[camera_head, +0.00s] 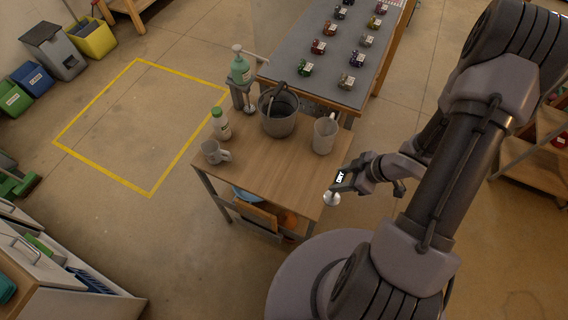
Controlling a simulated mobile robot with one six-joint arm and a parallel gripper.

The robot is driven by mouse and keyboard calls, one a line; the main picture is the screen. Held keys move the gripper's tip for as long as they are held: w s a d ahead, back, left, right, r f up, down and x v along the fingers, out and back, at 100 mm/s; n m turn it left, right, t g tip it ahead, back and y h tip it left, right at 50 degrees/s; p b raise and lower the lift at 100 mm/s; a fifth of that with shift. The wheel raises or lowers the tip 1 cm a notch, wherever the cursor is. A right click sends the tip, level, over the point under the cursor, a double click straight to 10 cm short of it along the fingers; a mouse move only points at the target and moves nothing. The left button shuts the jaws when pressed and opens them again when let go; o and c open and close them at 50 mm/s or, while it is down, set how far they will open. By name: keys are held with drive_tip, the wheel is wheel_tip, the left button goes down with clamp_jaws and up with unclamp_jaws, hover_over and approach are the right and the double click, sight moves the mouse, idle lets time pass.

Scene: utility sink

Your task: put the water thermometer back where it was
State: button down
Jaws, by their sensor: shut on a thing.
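My gripper (343,184) is at the right front corner of the wooden table, seen from above. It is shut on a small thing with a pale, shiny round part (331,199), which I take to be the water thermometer. Its stem cannot be made out, and the fingers hide part of it. A dark patch with white lettering shows at the gripper. The held thing appears in front of the table's edge; its height above the table is hard to tell. A grey metal bucket (279,122) with a raised handle stands at the table's back.
On the table (268,168) stand a tall pale jug (325,136), a grey mug (214,153) and a white bottle with a green cap (221,125). A green pump bottle (240,69) is on a stand behind. A grey bench (335,60) holds several small items. The table's front middle is clear.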

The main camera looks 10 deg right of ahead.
drive_tip(key=w+a+f+b, duration=0.2)
drive_tip(key=w+a+f, duration=0.3)
drive_tip(key=w+a, duration=0.4)
drive_tip(key=shift+w+a+b, duration=0.15)
drive_tip(key=shift+w+b, duration=0.25)
drive_tip(key=shift+w, duration=0.05)
drive_tip(key=c, duration=0.7)
unclamp_jaws()
drive_tip(key=shift+f, duration=0.15)
